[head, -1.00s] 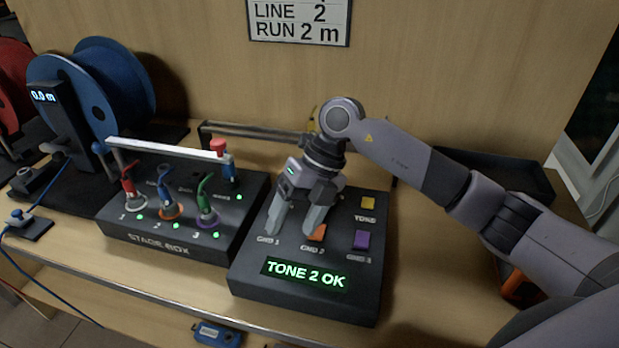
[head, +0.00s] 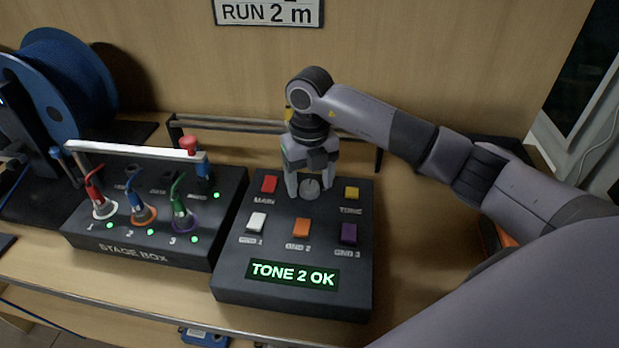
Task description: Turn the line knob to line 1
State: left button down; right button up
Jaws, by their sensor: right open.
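The line knob (head: 310,188) is a small round grey knob at the top of the dark control box (head: 230,283), between the red MAIN switch (head: 269,184) and the yellow TONE button (head: 351,193). My right gripper (head: 309,192) points down over the knob with its fingers open, one on each side of it. I cannot tell whether the fingers touch it. The knob's pointer and line marks are too small or hidden to read. The box display (head: 292,274) reads TONE 2 OK. My left gripper is not in view.
White, orange (head: 301,228) and purple ground switches sit in front of the knob. The stage box (head: 140,256) stands to the left, with several plugged cables and a white bar above. A rail runs behind the control box. A blue cable drum (head: 60,85) is far left.

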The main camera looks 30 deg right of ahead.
jog(key=shift+f, duration=0.1)
jog(key=shift+c, duration=0.3)
jog(key=c, duration=1)
jog(key=shift+n, duration=0.4)
jog(key=n+b, duration=0.1)
jog(key=n, duration=0.1)
jog(key=shift+n, duration=0.3)
jog(key=n+b, duration=0.2)
jog(key=n, duration=0.2)
jog(key=shift+n, duration=0.3)
jog(key=shift+n+b, duration=0.4)
jog(key=shift+n, duration=1.5)
